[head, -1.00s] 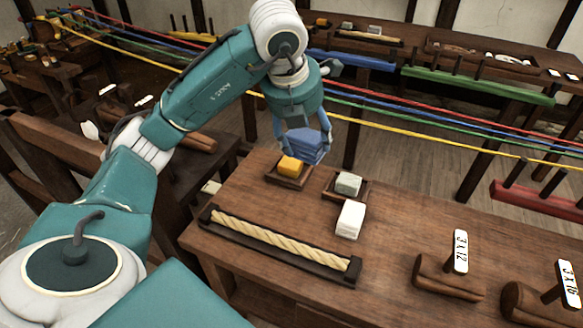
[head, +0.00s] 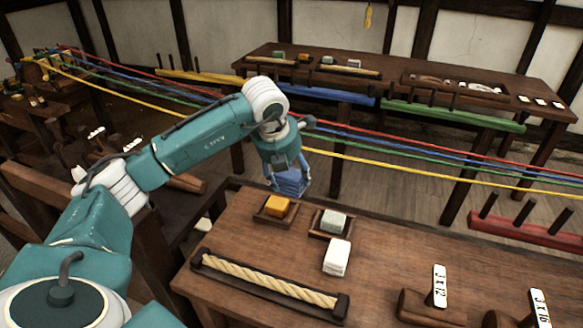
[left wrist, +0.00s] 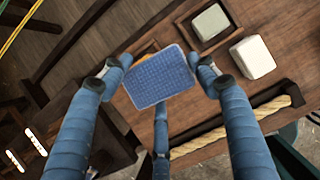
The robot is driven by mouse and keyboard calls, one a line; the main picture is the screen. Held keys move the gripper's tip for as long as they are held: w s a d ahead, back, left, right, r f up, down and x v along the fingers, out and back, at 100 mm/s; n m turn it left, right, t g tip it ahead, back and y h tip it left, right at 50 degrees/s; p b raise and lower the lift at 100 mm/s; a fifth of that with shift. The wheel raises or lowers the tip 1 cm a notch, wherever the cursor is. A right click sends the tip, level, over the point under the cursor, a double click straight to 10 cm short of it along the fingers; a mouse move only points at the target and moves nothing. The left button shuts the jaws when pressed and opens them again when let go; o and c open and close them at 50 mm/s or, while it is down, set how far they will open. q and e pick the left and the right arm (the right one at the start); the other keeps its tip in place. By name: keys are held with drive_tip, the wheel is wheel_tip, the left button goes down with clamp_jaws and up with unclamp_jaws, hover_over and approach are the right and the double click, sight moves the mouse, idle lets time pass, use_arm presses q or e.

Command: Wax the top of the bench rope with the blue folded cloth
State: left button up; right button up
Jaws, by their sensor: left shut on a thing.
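The bench rope (head: 265,280) is a thick pale twisted rope lying in a dark wooden holder (head: 340,306) at the near left of the bench; it also shows in the left wrist view (left wrist: 225,128). My left gripper (head: 288,180) is shut on the blue folded cloth (head: 291,183). It holds the cloth in the air near the bench's far left edge, behind the yellow block and apart from the rope. In the left wrist view the cloth (left wrist: 160,78) sits between the fingers. My right gripper is not in view.
A yellow block (head: 278,206) and a grey-green block (head: 334,221) sit in small wooden trays. Coloured ropes (head: 400,160) stretch behind the bench.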

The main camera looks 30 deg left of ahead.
use_arm(q)
drive_tip(key=shift+w+a+f+b, duration=0.3)
drive_tip(key=shift+a+f, duration=0.7)
drive_tip(key=shift+f, duration=0.6)
drive_tip(key=shift+w+a+f+b, duration=0.25)
drive_tip(key=shift+w+a+f, duration=0.15)
drive_tip(key=shift+a+f, duration=0.9)
drive_tip(key=shift+w+a+f+b, duration=0.3)
drive_tip(key=shift+a+f, duration=0.45)
drive_tip(key=shift+f, duration=1.1)
drive_tip(key=shift+f+b, duration=0.4)
drive_tip(key=shift+f, duration=0.05)
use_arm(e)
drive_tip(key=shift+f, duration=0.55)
use_arm(q)
drive_tip(key=shift+r, duration=0.1)
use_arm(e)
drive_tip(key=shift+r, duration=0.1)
use_arm(q)
wheel_tip(320, 180, up, 7)
drive_tip(key=p, duration=0.4)
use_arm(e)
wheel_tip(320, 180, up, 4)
